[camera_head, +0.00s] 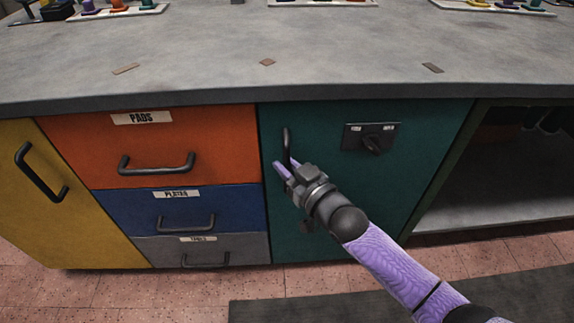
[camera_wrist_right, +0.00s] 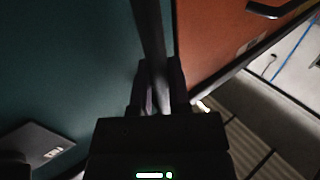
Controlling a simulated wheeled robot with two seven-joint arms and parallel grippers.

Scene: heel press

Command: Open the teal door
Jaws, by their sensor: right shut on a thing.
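The teal door (camera_head: 410,180) is at the cabinet's middle right and looks closed in the head view. Its dark vertical handle (camera_head: 287,143) is near the door's left edge. My right gripper (camera_head: 287,168) is shut on this handle. In the right wrist view the handle bar (camera_wrist_right: 152,45) runs down between the two fingers (camera_wrist_right: 158,88), with the teal door (camera_wrist_right: 70,70) on the left. A dark plate with a knob-like latch (camera_head: 372,140) is on the door's upper right. My left gripper is not in view.
An orange drawer (camera_head: 215,135), blue drawer (camera_head: 240,200), grey drawer (camera_head: 240,245) and yellow door (camera_head: 70,230) are to the left. An open shelf (camera_head: 500,200) is to the right. A grey countertop (camera_head: 350,60) overhangs the door. A dark mat (camera_head: 330,308) lies on the floor.

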